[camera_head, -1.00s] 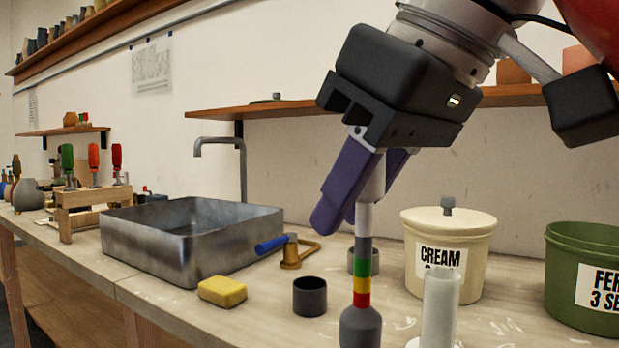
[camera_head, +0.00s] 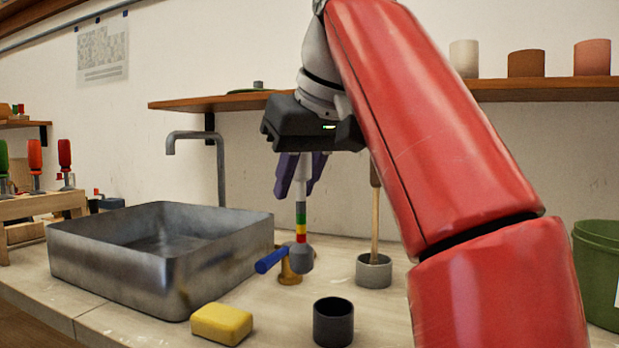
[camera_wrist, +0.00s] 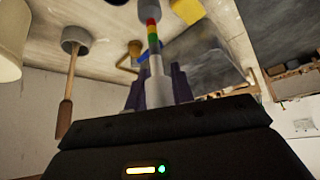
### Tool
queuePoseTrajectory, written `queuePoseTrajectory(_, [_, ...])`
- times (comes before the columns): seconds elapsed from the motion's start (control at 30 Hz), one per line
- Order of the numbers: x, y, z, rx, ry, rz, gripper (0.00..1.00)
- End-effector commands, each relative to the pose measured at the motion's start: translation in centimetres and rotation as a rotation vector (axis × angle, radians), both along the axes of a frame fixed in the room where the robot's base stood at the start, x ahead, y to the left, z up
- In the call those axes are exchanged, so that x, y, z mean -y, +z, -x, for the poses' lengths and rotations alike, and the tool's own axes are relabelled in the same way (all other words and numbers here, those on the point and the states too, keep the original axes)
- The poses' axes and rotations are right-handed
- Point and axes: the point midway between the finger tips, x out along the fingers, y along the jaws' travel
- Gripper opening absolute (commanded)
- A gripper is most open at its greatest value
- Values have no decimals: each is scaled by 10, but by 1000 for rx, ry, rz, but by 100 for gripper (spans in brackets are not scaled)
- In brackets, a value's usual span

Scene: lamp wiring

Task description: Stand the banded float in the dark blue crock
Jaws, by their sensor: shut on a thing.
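My gripper (camera_head: 297,188) has purple fingers shut on the banded float (camera_head: 301,216), gripping its pale upper stem. The float hangs upright with dark, green, yellow and red bands and a grey bulb at the bottom. Its bulb overlaps the brass valve in the head view, apparently above the bench. A small, near-black open crock (camera_head: 333,324), probably the dark blue one, stands nearer the camera, lower right of the float. It looks empty, though its inside is dark. In the wrist view, the float (camera_wrist: 153,38) extends beyond the fingers (camera_wrist: 158,88).
A grey crock (camera_head: 374,272) holding a wooden-handled tool stands right of the float. A brass valve (camera_head: 290,272) with a blue handle stands behind the yellow sponge (camera_head: 222,324). The metal sink (camera_head: 120,262) is left. A green tub (camera_head: 600,262) is far right.

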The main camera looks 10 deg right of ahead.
Motion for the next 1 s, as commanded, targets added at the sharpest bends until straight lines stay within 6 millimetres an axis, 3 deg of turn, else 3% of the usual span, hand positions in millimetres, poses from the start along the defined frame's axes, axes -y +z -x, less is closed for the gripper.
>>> queuePoseTrajectory(0.03, [18,-2,-11,-1,-60,-2,0])
queuePoseTrajectory(0.1, [36,-3,-20,0,-116,-4,0])
queuePoseTrajectory(0.23, [53,-5,-28,3,-173,-7,0])
queuePoseTrajectory(0.67, [56,-5,-28,3,-182,-7,0])
queuePoseTrajectory(1.0, [56,-38,-28,2,-181,-7,0])
